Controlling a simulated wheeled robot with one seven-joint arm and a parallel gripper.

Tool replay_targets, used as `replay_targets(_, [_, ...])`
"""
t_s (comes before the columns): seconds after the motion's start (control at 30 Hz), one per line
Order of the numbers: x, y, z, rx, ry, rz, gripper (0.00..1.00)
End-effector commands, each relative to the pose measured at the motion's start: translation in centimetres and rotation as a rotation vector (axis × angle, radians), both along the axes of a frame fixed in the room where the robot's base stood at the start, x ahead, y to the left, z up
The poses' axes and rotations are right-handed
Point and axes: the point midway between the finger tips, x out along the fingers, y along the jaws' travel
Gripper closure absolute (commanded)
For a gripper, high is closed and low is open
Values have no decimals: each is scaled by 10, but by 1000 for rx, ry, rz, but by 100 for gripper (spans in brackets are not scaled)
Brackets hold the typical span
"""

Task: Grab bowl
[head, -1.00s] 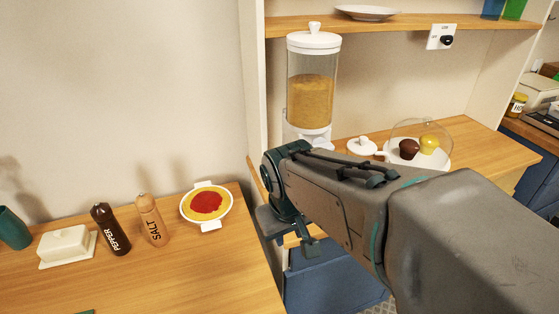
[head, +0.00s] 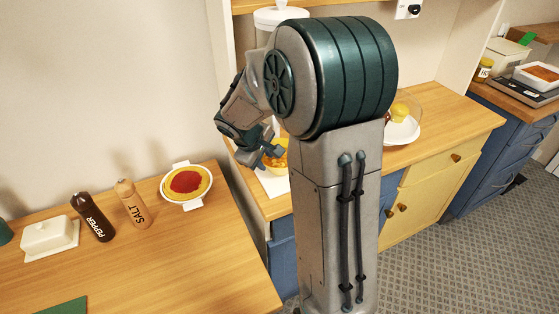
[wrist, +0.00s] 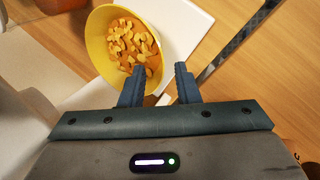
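The yellow bowl (wrist: 97,36) holds orange cereal pieces and sits on a white tray-like base (wrist: 183,28) in the wrist view. My gripper (wrist: 160,69) is open, with its two blue fingers apart. The left finger overlaps the bowl's lower right part in the picture, and the right finger is outside the rim. I cannot tell whether either finger touches the bowl. In the head view the bowl (head: 281,168) is mostly hidden behind my gripper (head: 268,151) and arm.
The cereal dispenser (head: 283,17) is largely hidden by my arm. A white dish with red filling (head: 186,183), salt (head: 132,203), pepper (head: 92,217) and a butter dish (head: 49,237) stand on the left table. A cake plate (head: 403,131) is to the right.

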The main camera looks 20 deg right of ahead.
Motion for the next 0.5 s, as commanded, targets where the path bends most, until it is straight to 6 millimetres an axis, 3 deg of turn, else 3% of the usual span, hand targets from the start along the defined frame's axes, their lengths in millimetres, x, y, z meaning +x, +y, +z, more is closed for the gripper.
replay_targets(0.5, [14, -23, -56, 2, 3, -2, 71])
